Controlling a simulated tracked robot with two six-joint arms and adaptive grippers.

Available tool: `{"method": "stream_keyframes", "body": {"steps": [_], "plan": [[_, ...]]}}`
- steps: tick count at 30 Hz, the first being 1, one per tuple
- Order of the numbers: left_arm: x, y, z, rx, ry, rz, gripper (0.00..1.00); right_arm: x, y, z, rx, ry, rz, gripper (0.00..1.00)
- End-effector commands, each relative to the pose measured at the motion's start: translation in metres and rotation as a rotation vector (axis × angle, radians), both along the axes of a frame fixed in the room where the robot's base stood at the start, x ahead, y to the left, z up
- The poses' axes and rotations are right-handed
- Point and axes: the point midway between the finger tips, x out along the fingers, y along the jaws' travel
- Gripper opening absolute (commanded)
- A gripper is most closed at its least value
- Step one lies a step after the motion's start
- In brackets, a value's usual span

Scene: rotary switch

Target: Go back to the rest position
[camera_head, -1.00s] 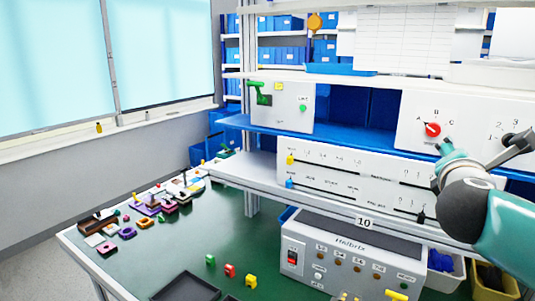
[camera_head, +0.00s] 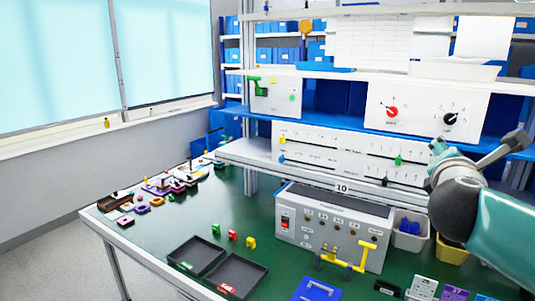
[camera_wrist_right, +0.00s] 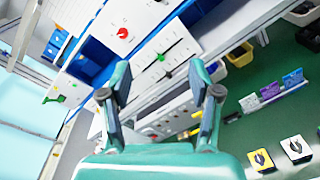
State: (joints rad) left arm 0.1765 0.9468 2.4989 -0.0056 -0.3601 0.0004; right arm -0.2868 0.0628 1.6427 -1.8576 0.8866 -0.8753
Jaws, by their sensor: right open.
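The switch panel carries a red rotary knob (camera_head: 391,112) and a black rotary knob (camera_head: 450,119). In the right wrist view the red knob (camera_wrist_right: 122,33) is at upper left, beyond my fingers. My right arm enters the head view from the right, in front of the shelving. My right gripper (camera_wrist_right: 158,70) has its two teal fingers spread wide in the wrist view, with nothing between them. It is apart from the knobs. My left gripper is in neither view.
Below the knobs is a slider panel (camera_head: 345,150). A grey control box (camera_head: 333,232) stands on the green table (camera_head: 190,228). Dark trays (camera_head: 240,276), small coloured blocks and a yellow handle (camera_head: 350,262) are also there. Bins (camera_head: 411,231) stand right of the box.

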Motion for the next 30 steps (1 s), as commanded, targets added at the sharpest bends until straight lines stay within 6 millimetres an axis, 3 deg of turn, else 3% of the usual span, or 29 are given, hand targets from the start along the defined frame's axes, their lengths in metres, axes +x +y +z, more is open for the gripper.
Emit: {"method": "stream_keyframes", "body": {"steps": [3,11,17,20,23,26,30], "plan": [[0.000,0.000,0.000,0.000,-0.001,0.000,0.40,0.011,-0.012,-0.024,-0.009,0.048,-0.029,0.63],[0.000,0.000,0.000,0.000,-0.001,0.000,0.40,0.033,-0.020,-0.088,-0.030,0.177,-0.051,0.63],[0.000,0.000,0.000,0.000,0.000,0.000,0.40,0.043,-0.019,-0.166,0.004,0.328,-0.055,0.63],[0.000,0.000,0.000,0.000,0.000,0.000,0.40,0.043,-0.014,-0.223,0.051,0.437,-0.048,0.63],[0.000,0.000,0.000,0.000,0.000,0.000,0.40,0.035,-0.005,-0.295,0.137,0.568,-0.039,0.63],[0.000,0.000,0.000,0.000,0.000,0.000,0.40,0.015,0.010,-0.369,0.259,0.697,-0.038,0.63],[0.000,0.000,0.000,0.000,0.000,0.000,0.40,-0.029,0.037,-0.463,0.477,0.864,-0.067,0.63]]}}
